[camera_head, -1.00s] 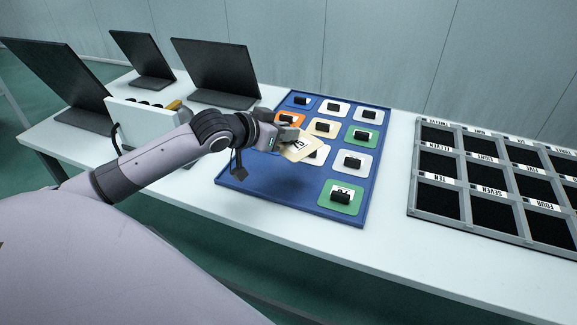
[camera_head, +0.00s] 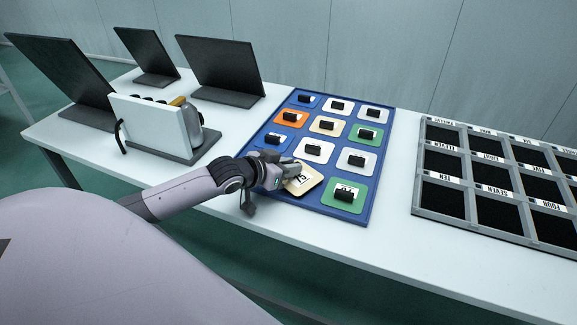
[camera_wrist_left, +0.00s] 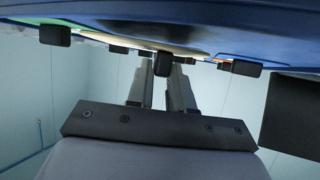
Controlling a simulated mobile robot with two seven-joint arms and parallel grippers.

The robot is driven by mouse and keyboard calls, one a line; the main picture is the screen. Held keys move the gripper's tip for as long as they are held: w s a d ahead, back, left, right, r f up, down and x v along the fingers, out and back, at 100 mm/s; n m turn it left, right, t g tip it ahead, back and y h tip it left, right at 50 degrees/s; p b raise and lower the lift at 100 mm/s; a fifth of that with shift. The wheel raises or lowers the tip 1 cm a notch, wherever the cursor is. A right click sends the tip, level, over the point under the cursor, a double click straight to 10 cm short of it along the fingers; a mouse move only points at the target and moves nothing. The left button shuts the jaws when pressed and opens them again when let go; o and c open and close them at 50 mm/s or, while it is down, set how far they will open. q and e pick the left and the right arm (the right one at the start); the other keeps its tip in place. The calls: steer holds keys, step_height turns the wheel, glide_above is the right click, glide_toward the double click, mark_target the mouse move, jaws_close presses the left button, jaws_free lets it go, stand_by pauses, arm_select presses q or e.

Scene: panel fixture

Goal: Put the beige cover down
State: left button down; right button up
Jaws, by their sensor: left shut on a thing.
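The beige cover (camera_head: 305,183), a rounded square with dark printed marks, is at the front row of the blue tray (camera_head: 364,207), left of a green cover. My left gripper (camera_head: 291,173) is shut on its black handle and partly hides it. I cannot tell whether the cover touches the tray. In the left wrist view the gripper's fingers (camera_wrist_left: 163,82) point at the black handle (camera_wrist_left: 163,64) under the beige edge (camera_wrist_left: 150,42). A second beige cover (camera_head: 317,127) lies farther back on the tray. My right gripper is out of view.
Blue, white, orange and green covers with black handles fill the tray around the gripper; the green cover (camera_head: 333,200) is close. A grey compartment rack (camera_head: 465,221) stands to the right. A white panel stand (camera_head: 150,123) and dark screens stand left.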

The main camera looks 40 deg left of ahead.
arm_select(q)
steer(key=shift+f, duration=0.1)
steer(key=shift+f, duration=0.45)
steer(key=c, duration=1)
jaws_free()
steer(key=shift+r, duration=0.4)
steer(key=shift+s+r, duration=0.15)
steer(key=shift+r, duration=0.1)
steer(key=shift+p+v, duration=0.7)
steer(key=shift+v, duration=5.1)
